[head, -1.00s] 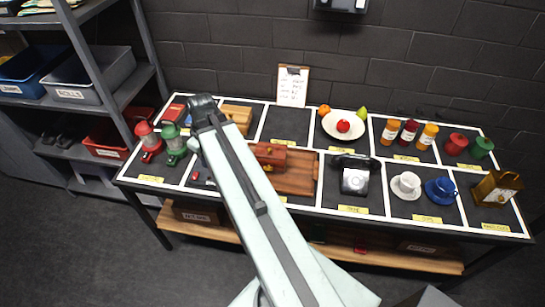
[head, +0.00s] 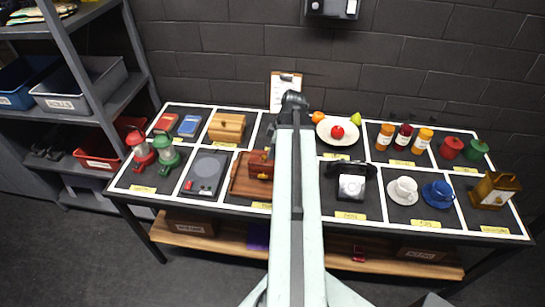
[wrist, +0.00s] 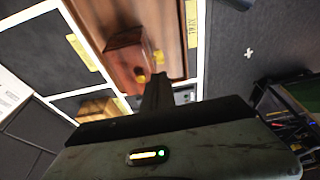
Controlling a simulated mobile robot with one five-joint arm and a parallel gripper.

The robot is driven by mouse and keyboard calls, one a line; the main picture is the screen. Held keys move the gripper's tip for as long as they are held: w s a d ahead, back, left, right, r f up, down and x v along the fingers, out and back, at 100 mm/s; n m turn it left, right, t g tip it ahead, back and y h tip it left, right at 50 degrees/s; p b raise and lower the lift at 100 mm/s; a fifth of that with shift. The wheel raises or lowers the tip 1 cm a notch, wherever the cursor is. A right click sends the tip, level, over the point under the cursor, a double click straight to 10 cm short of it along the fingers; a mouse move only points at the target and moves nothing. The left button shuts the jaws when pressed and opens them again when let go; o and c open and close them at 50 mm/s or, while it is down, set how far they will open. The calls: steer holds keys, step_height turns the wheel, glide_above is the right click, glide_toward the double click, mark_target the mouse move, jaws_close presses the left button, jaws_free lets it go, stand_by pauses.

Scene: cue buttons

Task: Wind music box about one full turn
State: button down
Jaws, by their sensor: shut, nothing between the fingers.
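The music box looks to be the reddish-brown wooden box (head: 260,165) on a wooden board (head: 241,187) near the middle of the table. In the wrist view the same box (wrist: 125,58) shows small brass-coloured parts (wrist: 158,57) on its side, one of which looks like a winding key. My gripper (wrist: 160,80) is shut and empty; its dark fingers show near the box's lower right corner in the wrist view. I cannot tell whether they touch it.
Lanterns (head: 166,155), a grey device (head: 205,172) and a light wooden box (head: 227,127) stand to the left. A clipboard (head: 285,90) leans against the wall.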

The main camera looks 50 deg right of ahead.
mark_target(265, 176)
steer(key=b+x, duration=0.3)
steer(key=x, duration=0.1)
steer(key=b+x, duration=0.3)
steer(key=s+b+x, duration=0.1)
steer(key=b+x, duration=0.3)
steer(key=shift+d+f, duration=0.15)
steer(key=shift+f, duration=0.25)
steer(key=shift+r, duration=0.1)
steer(key=shift+w+d, duration=0.1)
steer(key=shift+d, duration=0.15)
steer(key=shift+a, duration=0.2)
steer(key=shift+s+f+t+y+b, duration=0.25)
steer(key=shift+t+y+b, duration=0.15)
steer(key=shift+t+b, duration=0.25)
